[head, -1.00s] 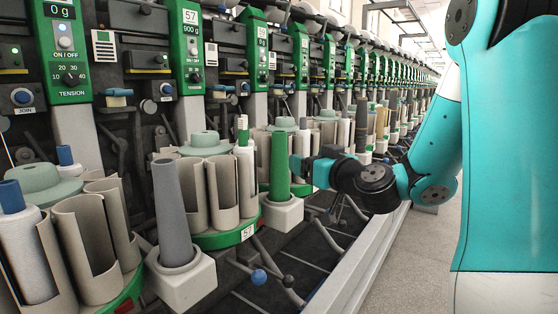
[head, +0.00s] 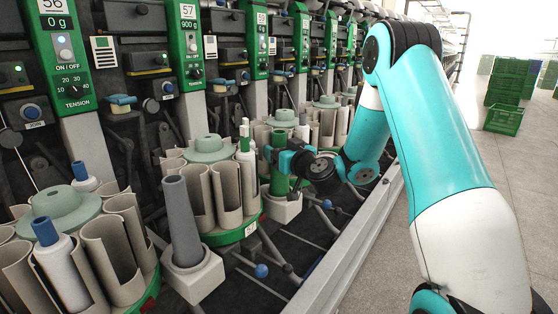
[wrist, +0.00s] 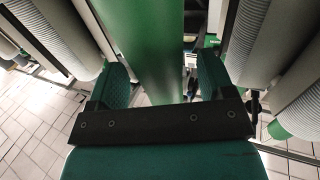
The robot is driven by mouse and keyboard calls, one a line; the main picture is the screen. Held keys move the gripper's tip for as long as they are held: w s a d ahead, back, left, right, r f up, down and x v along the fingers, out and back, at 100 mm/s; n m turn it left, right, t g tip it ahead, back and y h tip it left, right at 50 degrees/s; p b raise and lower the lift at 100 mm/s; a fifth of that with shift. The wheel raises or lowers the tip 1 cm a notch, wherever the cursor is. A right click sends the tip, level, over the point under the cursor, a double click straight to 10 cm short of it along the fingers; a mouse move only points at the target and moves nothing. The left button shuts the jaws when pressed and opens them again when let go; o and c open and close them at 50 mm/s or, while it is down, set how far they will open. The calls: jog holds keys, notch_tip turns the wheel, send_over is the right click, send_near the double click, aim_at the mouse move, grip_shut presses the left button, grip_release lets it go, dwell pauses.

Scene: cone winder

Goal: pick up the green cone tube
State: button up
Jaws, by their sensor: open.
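The green cone tube (head: 279,183) stands upright in a white holder block (head: 281,208) in front of the winder. My gripper (head: 280,158) is at the tube's upper part from the right and hides part of it in the head view. In the wrist view the tube (wrist: 153,40) runs between the two green fingers of my gripper (wrist: 161,75). The fingers are apart, with a gap showing on the tube's right side. I cannot tell whether the left finger touches it.
A grey cone tube (head: 183,222) stands in another white block (head: 192,277) nearer the camera. Round magazines with grey holders and white bobbins (head: 246,165) stand close behind the green tube. A metal rail (head: 350,250) edges the machine. Green crates (head: 504,119) stand on open floor.

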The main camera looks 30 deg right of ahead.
jog(key=shift+w, duration=0.55)
jog(key=c, duration=1)
jog(key=shift+r, duration=0.15)
